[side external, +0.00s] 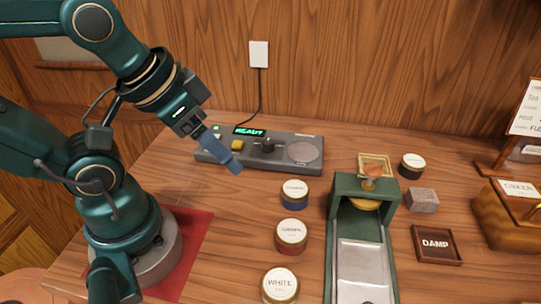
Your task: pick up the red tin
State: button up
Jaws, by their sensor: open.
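The red tin (291,248) stands upright on the wooden table, with a dark red side and a pale lid label that seems to read GREEN. It is the middle one of a column of three tins. My gripper (225,155) is high and to the left of it, in front of the grey device, well apart from the tin and holding nothing. It is open, though its blue fingers overlap in this view.
A blue tin (293,201) stands behind the red tin, and a tin labelled WHITE (280,286) in front. A green press (345,184) stands close on the right. A grey device (298,139) reading READY lies behind. Table left of the tins is clear.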

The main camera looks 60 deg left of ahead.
jog(key=o, duration=0.5)
jog(key=shift+o, duration=0.2)
jog(key=n+g, duration=0.1)
jog(key=g, duration=0.2)
send_over(292, 230)
jog(key=a, duration=0.2)
jog(key=x, duration=0.6)
jog(key=shift+s+d+f, duration=0.15)
jog(key=shift+s+f, duration=0.15)
jog(key=shift+f, duration=0.1)
jog(key=f, duration=0.1)
jog(key=d+f, duration=0.1)
jog(key=s+f+m+g, duration=0.1)
jog(key=shift+s+d+f, duration=0.1)
jog(key=shift+d+f, duration=0.1)
jog(key=shift+d, duration=0.1)
jog(key=shift+s+f, duration=0.1)
jog(key=shift+f, duration=0.2)
jog(key=shift+w+f, duration=0.15)
jog(key=shift+f, duration=0.95)
jog(key=shift+w+f, duration=0.15)
jog(key=shift+f, duration=1)
